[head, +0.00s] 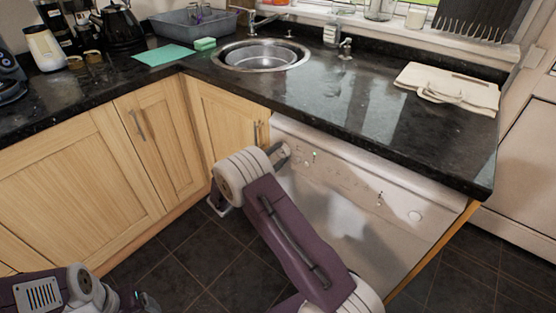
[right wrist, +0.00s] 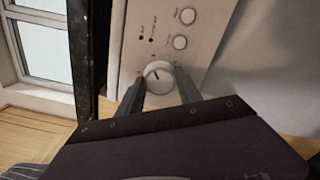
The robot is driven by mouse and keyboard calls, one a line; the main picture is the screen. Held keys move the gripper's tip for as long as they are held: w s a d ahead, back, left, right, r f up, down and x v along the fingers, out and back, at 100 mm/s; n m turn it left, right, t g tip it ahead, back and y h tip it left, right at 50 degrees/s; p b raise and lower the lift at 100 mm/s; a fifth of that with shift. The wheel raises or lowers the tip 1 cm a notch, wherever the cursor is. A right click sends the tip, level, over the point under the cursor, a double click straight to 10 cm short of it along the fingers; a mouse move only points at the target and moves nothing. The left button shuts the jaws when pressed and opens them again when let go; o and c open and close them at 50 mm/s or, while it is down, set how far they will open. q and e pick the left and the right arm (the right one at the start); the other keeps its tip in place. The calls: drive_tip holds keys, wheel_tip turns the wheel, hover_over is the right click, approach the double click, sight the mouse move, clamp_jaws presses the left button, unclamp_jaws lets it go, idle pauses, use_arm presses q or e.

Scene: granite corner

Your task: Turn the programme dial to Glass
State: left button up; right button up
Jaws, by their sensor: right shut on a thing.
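The white dishwasher (head: 350,205) stands under the worktop. In the right wrist view its programme dial (right wrist: 158,74) is a round white knob with a dark pointer line, which slants up and a little left in the picture. My right gripper (right wrist: 160,86) is shut on the dial, one dark finger at each side. In the head view my right gripper (head: 279,155) is at the upper left end of the dishwasher front, where my own wrist hides the dial. The programme labels are too small to read. My left arm shows at the lower left, its fingers out of view.
The black granite worktop (head: 330,120) overhangs the dishwasher. It bears a round sink (head: 262,55) and pale chopping boards (head: 447,88). Wooden cupboards (head: 80,175) stand at left; dark floor tiles (head: 170,255) are clear.

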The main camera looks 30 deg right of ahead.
drive_tip(key=shift+m+b, duration=0.55)
drive_tip(key=shift+m, duration=0.25)
drive_tip(key=o, duration=1.4)
drive_tip(key=p+v, duration=0.1)
drive_tip(key=v, duration=0.8)
drive_tip(key=shift+a, duration=0.1)
